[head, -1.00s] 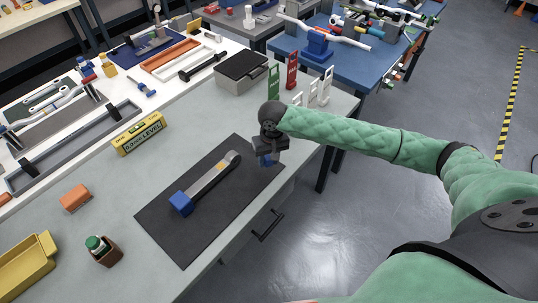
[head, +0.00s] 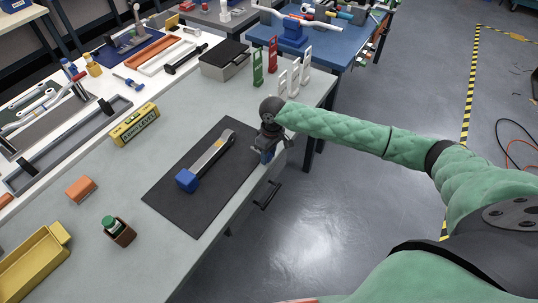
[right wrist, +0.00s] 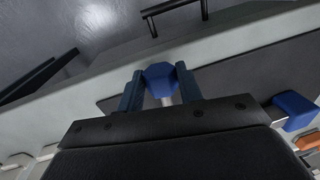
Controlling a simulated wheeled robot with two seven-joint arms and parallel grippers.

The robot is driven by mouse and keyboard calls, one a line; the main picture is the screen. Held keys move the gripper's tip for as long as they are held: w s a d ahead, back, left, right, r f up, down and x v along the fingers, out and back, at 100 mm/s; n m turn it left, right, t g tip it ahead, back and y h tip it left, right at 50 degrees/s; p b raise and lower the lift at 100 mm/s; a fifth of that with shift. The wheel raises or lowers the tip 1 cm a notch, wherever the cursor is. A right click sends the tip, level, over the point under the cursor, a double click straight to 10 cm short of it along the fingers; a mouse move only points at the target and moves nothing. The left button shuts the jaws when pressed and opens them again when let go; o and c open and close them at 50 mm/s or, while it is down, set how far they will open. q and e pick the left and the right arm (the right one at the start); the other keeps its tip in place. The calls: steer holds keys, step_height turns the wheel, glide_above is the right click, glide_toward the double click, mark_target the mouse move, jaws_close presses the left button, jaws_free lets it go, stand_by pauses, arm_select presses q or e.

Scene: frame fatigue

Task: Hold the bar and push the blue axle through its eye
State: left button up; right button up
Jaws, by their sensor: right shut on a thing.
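The bar (head: 208,158) is grey with a blue block (head: 187,180) at its near end and a rounded eye end at its far end. It lies on a dark mat (head: 183,212). The blue block also shows at the right of the right wrist view (right wrist: 295,110). My right gripper (head: 267,152) is right of the eye end, apart from it, by the bench's front edge. In the right wrist view its fingers (right wrist: 160,90) are shut on the blue axle (right wrist: 160,76), with a blue faceted head and a pale shaft partly hidden. My left gripper is not in view.
A yellow level (head: 134,125), an orange block (head: 80,189), a green-capped bottle in a brown holder (head: 118,230) and a yellow bin (head: 32,265) stand left of the mat. Green, red and white stands (head: 272,54) are behind my gripper. A drawer handle (head: 268,195) sticks out from the bench front.

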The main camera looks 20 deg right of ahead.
steer(key=shift+a+r+n, duration=0.15)
steer(key=shift+a+n, duration=0.05)
steer(key=shift+n, duration=0.2)
steer(key=shift+w+a+b, duration=0.3)
steer(key=shift+w+b, duration=0.2)
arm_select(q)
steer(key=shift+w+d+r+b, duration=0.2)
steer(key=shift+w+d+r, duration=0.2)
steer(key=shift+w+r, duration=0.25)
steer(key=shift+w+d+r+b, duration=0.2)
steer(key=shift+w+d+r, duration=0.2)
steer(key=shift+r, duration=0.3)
arm_select(e)
steer(key=shift+w+a, duration=0.5)
steer(key=shift+w, duration=0.1)
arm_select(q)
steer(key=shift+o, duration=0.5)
